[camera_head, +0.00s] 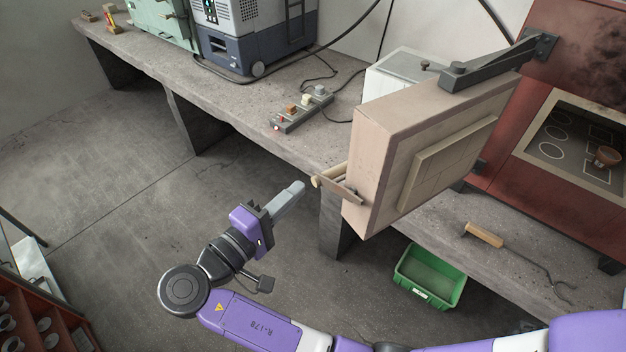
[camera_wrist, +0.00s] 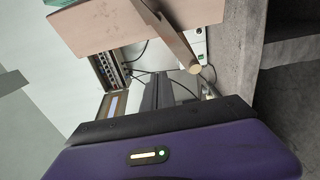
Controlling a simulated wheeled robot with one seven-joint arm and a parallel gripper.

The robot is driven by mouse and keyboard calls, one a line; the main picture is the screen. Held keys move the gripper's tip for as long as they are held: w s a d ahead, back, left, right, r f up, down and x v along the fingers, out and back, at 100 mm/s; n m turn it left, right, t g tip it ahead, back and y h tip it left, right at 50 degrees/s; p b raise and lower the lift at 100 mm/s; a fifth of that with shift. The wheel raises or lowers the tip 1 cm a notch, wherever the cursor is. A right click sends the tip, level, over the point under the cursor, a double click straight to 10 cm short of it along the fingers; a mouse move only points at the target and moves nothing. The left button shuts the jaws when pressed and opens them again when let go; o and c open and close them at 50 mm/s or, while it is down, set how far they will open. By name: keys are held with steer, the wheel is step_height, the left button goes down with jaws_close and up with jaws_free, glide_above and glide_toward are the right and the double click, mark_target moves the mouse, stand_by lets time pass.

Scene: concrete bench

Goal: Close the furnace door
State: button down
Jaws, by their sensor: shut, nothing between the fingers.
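The furnace (camera_head: 575,70) is a red-brown box at the right, with its mouth uncovered. Its thick beige door (camera_head: 390,130) stands swung wide open on a dark hinge arm (camera_head: 495,62). A handle with a pale wooden grip (camera_head: 330,178) sticks out from the door's free edge. My gripper (camera_head: 296,190) is shut and empty, just left of the handle and apart from it. In the wrist view the door (camera_wrist: 105,22) is at the top and the handle (camera_wrist: 172,38) slants down right, near the fingers (camera_wrist: 157,85).
Inside the furnace a small brown cup (camera_head: 607,156) sits on a marked floor (camera_head: 560,150). A hooked tool with a wooden grip (camera_head: 484,234) lies on the bench (camera_head: 425,218). A green bin (camera_head: 430,277) is below. A power strip (camera_head: 303,108) lies behind the door. Open floor is at left.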

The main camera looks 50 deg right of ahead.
steer(key=s+d+p, duration=0.3)
steer(key=d+p, duration=0.1)
steer(key=d, duration=0.4)
steer(key=shift+s+d, duration=0.15)
steer(key=shift+d, duration=0.15)
steer(key=shift+a, duration=0.1)
